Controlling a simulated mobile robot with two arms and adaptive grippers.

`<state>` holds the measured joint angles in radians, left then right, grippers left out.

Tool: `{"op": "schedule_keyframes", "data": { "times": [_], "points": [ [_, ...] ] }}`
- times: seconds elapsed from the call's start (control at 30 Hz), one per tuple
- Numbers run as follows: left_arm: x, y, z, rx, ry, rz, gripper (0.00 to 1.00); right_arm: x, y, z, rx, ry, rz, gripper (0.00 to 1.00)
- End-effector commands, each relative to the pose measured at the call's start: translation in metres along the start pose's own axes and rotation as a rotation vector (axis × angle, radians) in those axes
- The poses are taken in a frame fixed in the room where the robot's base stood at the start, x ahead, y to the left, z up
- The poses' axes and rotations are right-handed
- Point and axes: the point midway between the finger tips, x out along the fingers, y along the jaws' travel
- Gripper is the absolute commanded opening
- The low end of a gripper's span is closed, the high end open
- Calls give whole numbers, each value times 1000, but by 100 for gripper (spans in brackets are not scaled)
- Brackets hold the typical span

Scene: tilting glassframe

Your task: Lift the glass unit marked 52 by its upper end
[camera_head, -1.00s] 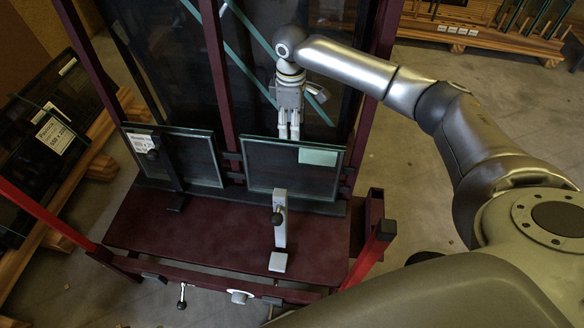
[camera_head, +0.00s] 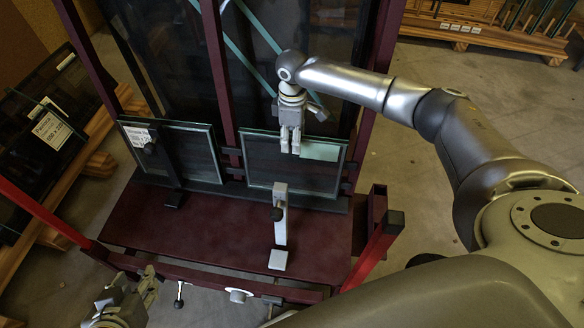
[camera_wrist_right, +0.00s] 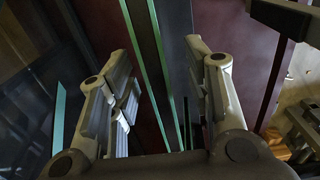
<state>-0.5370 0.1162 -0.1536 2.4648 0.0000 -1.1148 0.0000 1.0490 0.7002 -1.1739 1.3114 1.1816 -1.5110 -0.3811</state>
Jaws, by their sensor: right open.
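Two small glass units stand side by side on the dark red frame: a left one (camera_head: 195,150) with a white label and a right one (camera_head: 275,168) with a pale label (camera_head: 320,151). I cannot read 52 on either. My right gripper (camera_head: 290,152) is at the upper edge of the right unit, fingers pointing down. In the right wrist view my right gripper (camera_wrist_right: 162,55) is open, with green glass edges (camera_wrist_right: 143,75) running between its fingers; contact is not clear. My left gripper (camera_head: 148,285) is low at the left, apart from the units; its opening is unclear.
A grey clamp (camera_head: 280,215) stands before the right unit, and a dark clamp (camera_head: 172,180) at the left one. A red bar (camera_head: 375,245) rises at the right front. Large dark panes stand behind. The red ledge (camera_head: 225,225) is mostly clear.

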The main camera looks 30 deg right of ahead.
Motion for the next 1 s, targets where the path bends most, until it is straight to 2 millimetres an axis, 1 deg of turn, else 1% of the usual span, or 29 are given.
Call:
{"op": "schedule_keyframes", "data": {
  "times": [0.1,0.3,0.6,0.67,1.0],
  "points": [
    [1,1,-4,0,18,1,40,2,0,0,0,0,0,45],
    [1,1,-4,0,19,1,40,2,0,0,0,0,0,45],
    [1,0,-4,0,17,1,40,2,0,0,0,0,0,7],
    [1,0,-4,0,17,1,40,2,0,0,0,0,0,0],
    [1,0,-4,0,16,1,40,2,1,0,0,0,3,0]
  ]
}}
